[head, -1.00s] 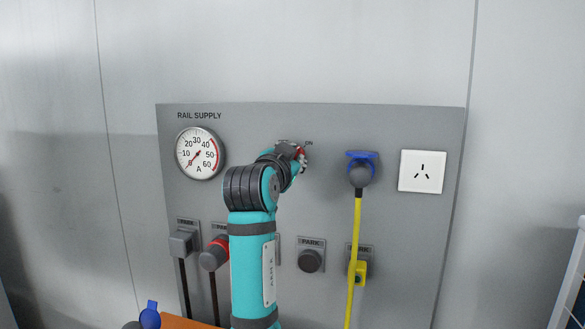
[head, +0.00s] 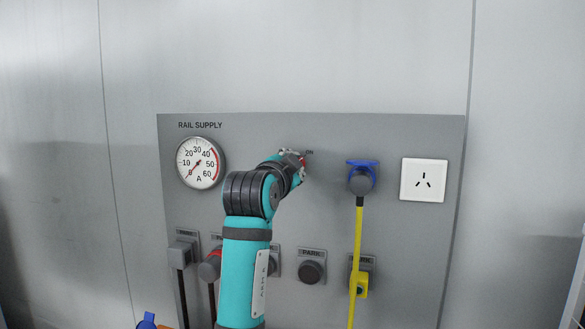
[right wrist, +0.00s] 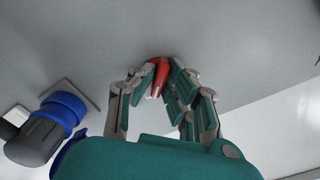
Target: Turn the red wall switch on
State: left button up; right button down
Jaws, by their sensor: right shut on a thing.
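The red wall switch (head: 303,160) is on the grey panel below a small ON label, mostly hidden behind my right gripper (head: 293,160) in the head view. In the right wrist view, its red handle (right wrist: 161,70) with a pale tip sits between the fingers of my right gripper (right wrist: 157,77). The fingers are closed around the handle against the panel. How far the handle is turned is hard to tell. My left gripper is not in view.
The RAIL SUPPLY gauge (head: 200,163) is left of my arm, its needle near the low end.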

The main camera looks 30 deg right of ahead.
aim_at(297, 117)
jog(key=c, duration=1.4)
grip_release()
jog(key=shift+r, duration=0.1)
notch_tip(297, 117, up, 10)
jog(key=shift+f, duration=0.1)
